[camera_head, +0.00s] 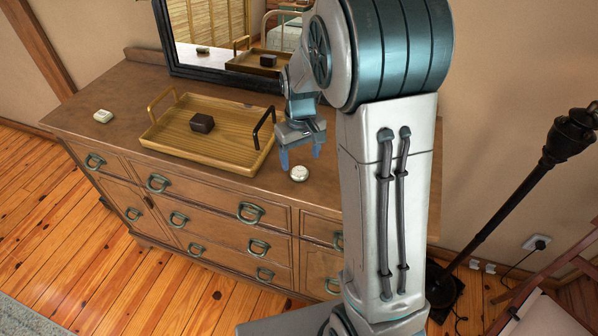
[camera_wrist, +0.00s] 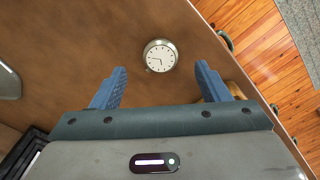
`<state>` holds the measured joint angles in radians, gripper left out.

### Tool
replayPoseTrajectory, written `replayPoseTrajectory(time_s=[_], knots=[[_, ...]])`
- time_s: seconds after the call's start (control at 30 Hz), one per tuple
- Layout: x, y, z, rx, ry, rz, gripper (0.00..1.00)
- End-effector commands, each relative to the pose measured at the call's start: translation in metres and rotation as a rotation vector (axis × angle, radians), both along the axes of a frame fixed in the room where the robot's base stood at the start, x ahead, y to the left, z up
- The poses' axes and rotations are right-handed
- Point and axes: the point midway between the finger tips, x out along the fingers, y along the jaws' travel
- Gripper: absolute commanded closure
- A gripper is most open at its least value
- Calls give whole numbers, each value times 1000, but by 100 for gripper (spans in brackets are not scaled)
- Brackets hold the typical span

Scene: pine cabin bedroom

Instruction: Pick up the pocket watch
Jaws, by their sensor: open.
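The pocket watch (camera_head: 299,173) is a small round silver piece lying on the dresser top, right of the tray and near the front edge. In the wrist view the watch (camera_wrist: 160,56) lies face up with a white dial and dark hands. My gripper (camera_head: 301,158) is above the dresser, just behind the watch. In the wrist view its two blue fingers (camera_wrist: 161,78) are apart, with nothing between them. The watch shows ahead of the fingertips, a little above the gap's middle line. Nothing hides it.
A wooden tray (camera_head: 171,144) with handles stands left of my gripper, a dark block (camera_head: 202,123) in it. A small whitish object (camera_head: 103,116) sits at the dresser's left end. A framed mirror (camera_head: 169,39) stands behind. The dresser top (camera_wrist: 92,40) around the watch is bare.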

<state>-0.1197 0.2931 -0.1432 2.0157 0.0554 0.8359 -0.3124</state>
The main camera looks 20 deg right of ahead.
Motion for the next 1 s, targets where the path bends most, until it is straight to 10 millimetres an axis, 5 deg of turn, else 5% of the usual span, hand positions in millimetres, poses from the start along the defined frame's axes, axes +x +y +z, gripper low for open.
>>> replayPoseTrajectory(time_s=[0.43, 0.73, 0.77, 0.93, 1.0], knots=[[6, 2, -47, -1, 3, 0, 31], [6, 2, -53, 0, 0, 0, 31], [6, 2, -53, 0, 0, 0, 34], [6, 2, -53, 0, 0, 0, 80], [6, 2, -52, 0, 0, 0, 80]])
